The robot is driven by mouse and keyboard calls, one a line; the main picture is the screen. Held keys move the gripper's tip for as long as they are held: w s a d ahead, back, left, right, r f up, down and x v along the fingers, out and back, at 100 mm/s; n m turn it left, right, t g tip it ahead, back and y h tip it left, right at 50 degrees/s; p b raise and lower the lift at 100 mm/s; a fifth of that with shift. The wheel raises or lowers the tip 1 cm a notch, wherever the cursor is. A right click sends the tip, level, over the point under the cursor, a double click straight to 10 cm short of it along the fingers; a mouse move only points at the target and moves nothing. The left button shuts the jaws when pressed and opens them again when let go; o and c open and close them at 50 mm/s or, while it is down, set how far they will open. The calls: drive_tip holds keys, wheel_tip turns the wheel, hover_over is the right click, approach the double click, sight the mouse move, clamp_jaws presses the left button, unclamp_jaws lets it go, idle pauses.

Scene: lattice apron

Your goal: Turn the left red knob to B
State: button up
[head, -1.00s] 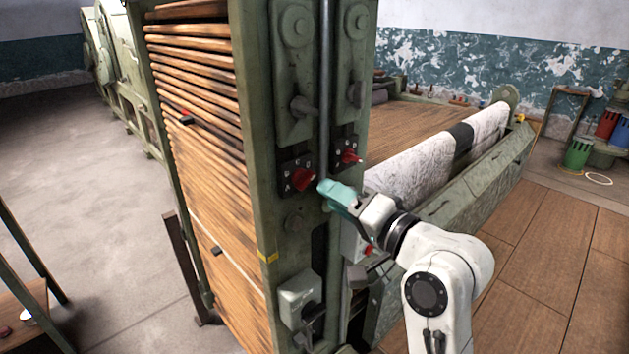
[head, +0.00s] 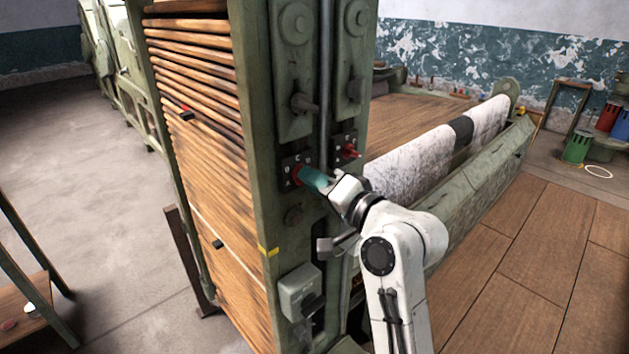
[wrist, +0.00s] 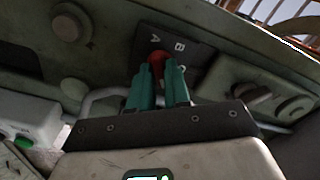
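The left red knob (head: 298,172) sits on a dark plate with white letters on the green machine post. My gripper (head: 308,177) has its teal fingers at this knob and hides part of it. In the wrist view the red knob (wrist: 157,62) shows at and between the two teal fingertips (wrist: 159,70), with a narrow gap between the fingers. Whether they press on it I cannot tell. The letters A and B (wrist: 180,46) show on the plate above the fingers, and another letter is partly covered. The knob's pointing direction is hidden.
A second red knob (head: 351,151) is on its own plate close by on the right. A vertical rod (head: 324,90) runs between the plates. A grey switch box (head: 300,290) is lower on the post. A cloth roll (head: 420,160) lies to the right.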

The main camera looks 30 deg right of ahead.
clamp_jaws()
drive_tip(key=shift+n, duration=0.3)
drive_tip(key=n+b, duration=1.1)
drive_tip(key=n, duration=1.2)
idle(0.5)
drive_tip(key=shift+o, duration=2.4)
unclamp_jaws()
drive_tip(key=shift+s, duration=0.1)
